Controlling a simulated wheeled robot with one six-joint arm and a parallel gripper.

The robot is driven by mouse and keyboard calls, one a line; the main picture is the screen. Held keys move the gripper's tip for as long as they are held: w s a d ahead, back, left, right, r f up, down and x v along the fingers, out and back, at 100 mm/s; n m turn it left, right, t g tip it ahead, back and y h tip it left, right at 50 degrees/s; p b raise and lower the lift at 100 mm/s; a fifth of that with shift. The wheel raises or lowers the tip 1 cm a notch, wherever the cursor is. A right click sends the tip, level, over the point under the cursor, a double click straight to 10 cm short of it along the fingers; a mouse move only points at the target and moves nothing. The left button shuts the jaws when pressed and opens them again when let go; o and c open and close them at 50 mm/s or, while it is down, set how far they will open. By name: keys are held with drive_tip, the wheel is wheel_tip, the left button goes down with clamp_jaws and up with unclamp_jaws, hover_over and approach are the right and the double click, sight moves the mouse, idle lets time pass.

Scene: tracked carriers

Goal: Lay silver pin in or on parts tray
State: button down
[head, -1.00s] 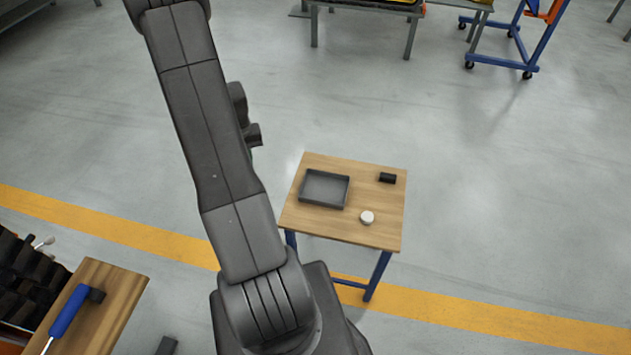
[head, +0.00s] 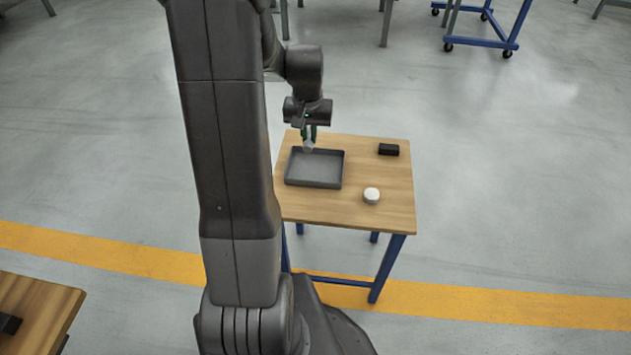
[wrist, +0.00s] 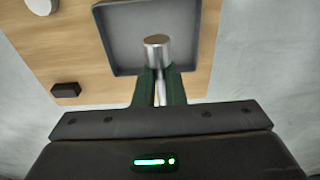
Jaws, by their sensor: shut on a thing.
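The silver pin (wrist: 157,48) is held between the green fingers of my gripper (wrist: 159,88), with its round end facing outward. In the head view my gripper (head: 309,135) hangs over the back edge of the parts tray, and the pin (head: 308,146) shows small below it. The parts tray (head: 292,180) is a shallow dark grey square tray on the small wooden table, and it looks empty. In the wrist view the tray (wrist: 109,40) lies behind the pin's end. I cannot tell how high the pin is above the tray.
The small wooden table (head: 376,215) also bears a black block (head: 388,149) at the back right and a white round piece (head: 371,195) at the front right. Another wooden surface (head: 40,305) is at the lower left. Floor right of the table is clear.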

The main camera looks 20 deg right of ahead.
sight(315, 171)
drive_tip(key=f+b, duration=0.1)
drive_tip(key=f, duration=0.6)
drive_tip(key=s+d+f+b, duration=0.1)
drive_tip(key=f, duration=0.2)
drive_tip(key=shift+f+b, duration=0.2)
drive_tip(key=shift+b, duration=0.15)
drive_tip(key=shift+f, duration=0.2)
drive_tip(key=c, duration=1.5)
unclamp_jaws()
wheel_tip(315, 171, up, 12)
drive_tip(key=s+p, duration=0.1)
drive_tip(key=p, duration=0.1)
drive_tip(key=shift+a+r+p, duration=0.2)
drive_tip(key=shift+a+p, duration=0.1)
